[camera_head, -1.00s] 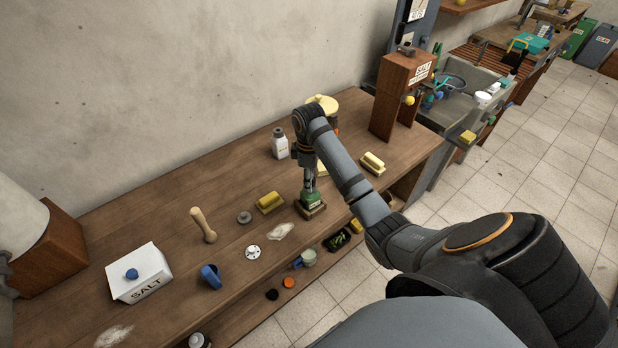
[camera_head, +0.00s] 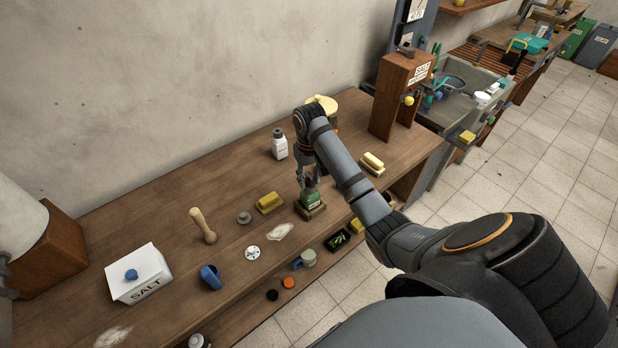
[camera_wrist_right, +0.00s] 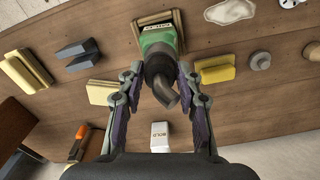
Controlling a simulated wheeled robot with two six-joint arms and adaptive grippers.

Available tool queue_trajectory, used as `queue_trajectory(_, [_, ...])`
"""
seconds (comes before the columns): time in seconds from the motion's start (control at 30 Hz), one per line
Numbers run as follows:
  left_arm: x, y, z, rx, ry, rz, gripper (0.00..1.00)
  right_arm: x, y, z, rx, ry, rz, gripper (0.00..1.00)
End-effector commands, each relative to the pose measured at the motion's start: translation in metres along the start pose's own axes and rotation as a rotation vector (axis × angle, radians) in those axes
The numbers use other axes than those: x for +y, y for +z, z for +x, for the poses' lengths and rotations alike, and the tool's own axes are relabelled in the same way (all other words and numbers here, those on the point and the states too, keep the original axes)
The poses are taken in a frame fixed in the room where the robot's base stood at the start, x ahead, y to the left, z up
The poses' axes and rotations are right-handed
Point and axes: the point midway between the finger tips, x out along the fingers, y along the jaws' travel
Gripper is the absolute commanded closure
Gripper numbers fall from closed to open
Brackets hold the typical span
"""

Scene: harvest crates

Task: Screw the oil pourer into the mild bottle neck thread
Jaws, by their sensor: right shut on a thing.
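The green bottle (camera_head: 313,201) stands upright in a square wooden holder (camera_head: 313,213) near the front edge of the bench. It also shows in the right wrist view (camera_wrist_right: 158,39), where its label is too small to read surely. My right gripper (camera_head: 310,176) is directly over the bottle, pointing down. In the right wrist view, its fingers (camera_wrist_right: 159,80) are shut on the dark grey oil pourer (camera_wrist_right: 168,94), whose bent spout points towards the camera. The pourer is at the bottle neck; the fingers and pourer hide the thread, so I cannot tell how deep it sits. My left gripper is out of view.
A white bottle (camera_head: 279,148), labelled BOLD in the wrist view (camera_wrist_right: 160,133), stands behind. Yellow blocks (camera_head: 269,202) (camera_head: 372,163), a grey knob (camera_head: 243,218) and a wooden pestle (camera_head: 203,226) lie around.

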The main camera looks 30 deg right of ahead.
Motion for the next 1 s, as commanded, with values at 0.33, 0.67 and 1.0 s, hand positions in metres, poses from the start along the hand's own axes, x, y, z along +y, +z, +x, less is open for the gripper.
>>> queue_trajectory(0.33, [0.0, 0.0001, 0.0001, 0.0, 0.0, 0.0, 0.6, 0.0001, 0.0001, 0.0003, 0.0, 0.0, -0.003, 0.6])
queue_trajectory(0.67, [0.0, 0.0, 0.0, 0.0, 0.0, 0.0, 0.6, -0.002, 0.0004, 0.0001, 0.0, 0.0, -0.368, 0.6])
queue_trajectory(1.0, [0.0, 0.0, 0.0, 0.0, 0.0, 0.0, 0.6, -0.0045, 0.0025, 0.0001, 0.0, 0.0, -1.006, 0.6])
